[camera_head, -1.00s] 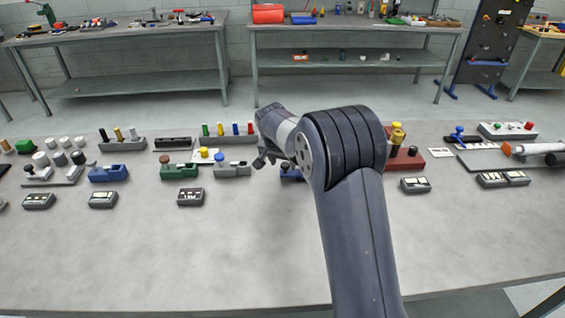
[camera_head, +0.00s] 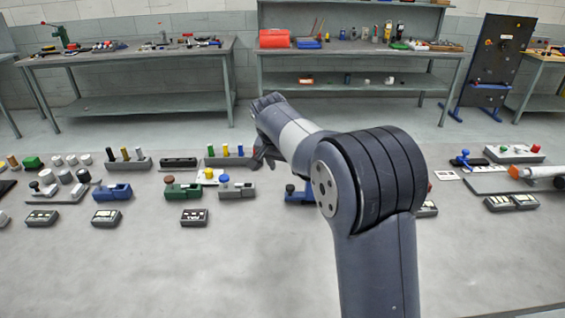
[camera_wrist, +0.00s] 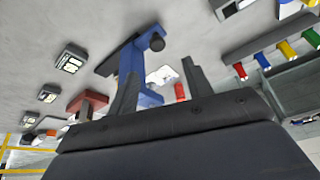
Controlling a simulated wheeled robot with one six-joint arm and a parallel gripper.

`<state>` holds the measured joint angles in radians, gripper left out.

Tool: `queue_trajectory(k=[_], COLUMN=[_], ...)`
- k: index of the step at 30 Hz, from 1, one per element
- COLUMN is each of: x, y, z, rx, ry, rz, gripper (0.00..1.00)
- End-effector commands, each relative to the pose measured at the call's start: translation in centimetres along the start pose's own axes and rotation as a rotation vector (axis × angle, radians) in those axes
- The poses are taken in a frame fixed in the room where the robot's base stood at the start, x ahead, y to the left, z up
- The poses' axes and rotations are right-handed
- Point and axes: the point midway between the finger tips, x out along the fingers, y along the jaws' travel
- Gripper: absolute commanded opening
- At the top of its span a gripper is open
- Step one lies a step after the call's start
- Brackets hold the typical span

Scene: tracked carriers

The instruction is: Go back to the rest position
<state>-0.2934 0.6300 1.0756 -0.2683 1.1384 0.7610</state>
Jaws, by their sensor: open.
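My gripper (camera_head: 262,155) hangs above the far side of the grey workbench (camera_head: 250,265) in the head view, partly hidden by my own wrist and forearm. In the wrist view my gripper (camera_wrist: 160,80) shows two dark fingers set apart with nothing held between them. A blue carrier (camera_wrist: 131,62) with a black knob lies beyond the fingers, apart from them as far as I can tell. In the head view this blue carrier (camera_head: 297,197) is partly covered by my arm.
A green carrier (camera_head: 183,191), a grey carrier (camera_head: 236,191) and another blue carrier (camera_head: 112,192) stand left of my arm. A rack (camera_head: 228,160) of coloured pegs stands behind them. A tray (camera_head: 500,180) lies at the right. The bench's front is clear.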

Motion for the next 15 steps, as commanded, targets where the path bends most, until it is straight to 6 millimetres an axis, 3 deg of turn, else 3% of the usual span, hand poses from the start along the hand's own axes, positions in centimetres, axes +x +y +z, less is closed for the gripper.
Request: queue_trajectory(k=[5,15], x=[1.1,7.3], y=[0.1,0.2], z=[0.0,0.0], rx=[0.0,0.0], ry=[-0.001,-0.002], rz=[0.002,0.004], gripper=[0.48,0.48])
